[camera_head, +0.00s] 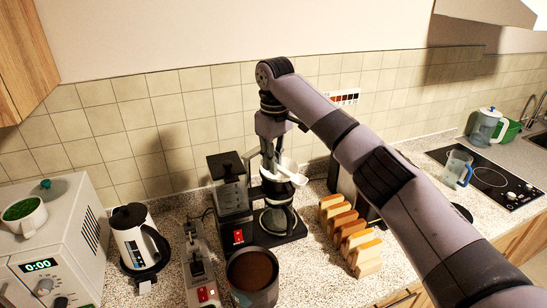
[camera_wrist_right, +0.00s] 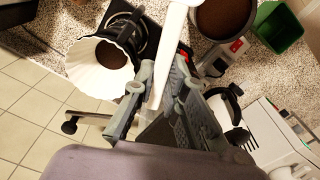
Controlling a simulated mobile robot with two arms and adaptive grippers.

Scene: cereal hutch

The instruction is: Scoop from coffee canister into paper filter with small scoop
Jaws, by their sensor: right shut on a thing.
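My right gripper (camera_head: 270,155) is above the coffee maker (camera_head: 232,195) in the head view. In the wrist view it (camera_wrist_right: 168,100) is shut on the handle of the small white scoop (camera_wrist_right: 172,52); the scoop's bowl is outside that view. The scoop also shows in the head view (camera_head: 299,180), beside the filter holder. The white paper filter (camera_wrist_right: 85,72) sits open in its dark holder, with brown coffee grounds inside. The coffee canister (camera_head: 252,280), a grey pot full of brown grounds, stands in front of the coffee maker. My left gripper is out of view.
Bread slices in a rack (camera_head: 352,235) stand right of the coffee maker. A power strip (camera_head: 200,270) and a white kettle (camera_head: 140,240) are to the left, beside a microwave (camera_head: 60,240). The tiled wall (camera_head: 120,120) is close behind.

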